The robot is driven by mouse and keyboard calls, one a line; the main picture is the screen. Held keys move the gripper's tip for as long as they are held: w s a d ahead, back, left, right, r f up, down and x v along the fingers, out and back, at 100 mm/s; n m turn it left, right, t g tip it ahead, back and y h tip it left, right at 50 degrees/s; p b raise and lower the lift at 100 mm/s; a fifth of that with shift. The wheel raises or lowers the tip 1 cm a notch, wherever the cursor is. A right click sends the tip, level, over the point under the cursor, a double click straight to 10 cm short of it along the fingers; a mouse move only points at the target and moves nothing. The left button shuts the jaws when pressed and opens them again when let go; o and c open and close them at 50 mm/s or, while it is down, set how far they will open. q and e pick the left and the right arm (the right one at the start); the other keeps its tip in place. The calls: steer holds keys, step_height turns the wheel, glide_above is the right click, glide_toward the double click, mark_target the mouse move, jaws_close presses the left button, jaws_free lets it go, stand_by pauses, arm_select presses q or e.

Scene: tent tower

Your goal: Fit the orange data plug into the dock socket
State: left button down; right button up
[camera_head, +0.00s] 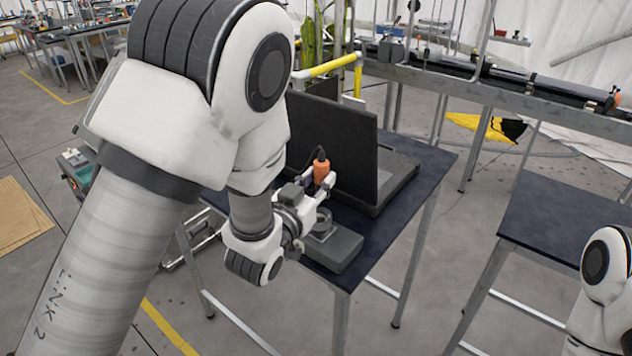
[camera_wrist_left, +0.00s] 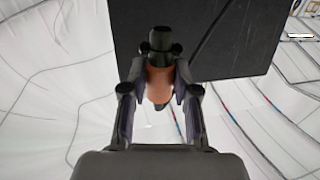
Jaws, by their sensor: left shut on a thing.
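The orange data plug (camera_head: 321,172) has a dark top with a thin cable; it stands roughly upright in the jaws of my left gripper (camera_head: 318,190). In the left wrist view the plug (camera_wrist_left: 159,84) sits between the two fingers of the gripper (camera_wrist_left: 160,92), which are shut on it. The dock (camera_head: 335,246) is a grey box on the dark table, with a round raised socket (camera_head: 322,230) on top. The plug is above the dock and apart from it. The socket is partly hidden by my left gripper. My right gripper is out of the head view.
A dark upright panel (camera_head: 332,140) on a grey base (camera_head: 398,178) stands on the table right behind the plug. The table (camera_head: 428,168) is bare to the right. A second dark table (camera_head: 565,215) stands at the right. A yellow rail (camera_head: 333,65) is behind.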

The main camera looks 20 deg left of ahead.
arm_select(q)
steer(key=f+b, duration=0.2)
steer(key=f, duration=0.1)
steer(key=f+b, duration=0.1)
steer(key=f, duration=0.1)
steer(key=shift+w+a+b, duration=0.25)
steer(key=shift+a+b, duration=0.05)
steer(key=shift+a, duration=0.05)
steer(key=shift+f+b, duration=0.25)
steer(key=shift+b, duration=0.05)
steer(key=shift+s+d+f, duration=0.1)
steer(key=shift+d+f, duration=0.05)
steer(key=shift+d, duration=0.1)
steer(key=shift+a, duration=0.15)
steer(key=shift+b, duration=0.6)
stand_by(0.4)
steer(key=shift+f+b, duration=1.3)
steer(key=shift+f, duration=0.15)
steer(key=c, duration=0.8)
jaws_free()
steer(key=shift+r, duration=0.15)
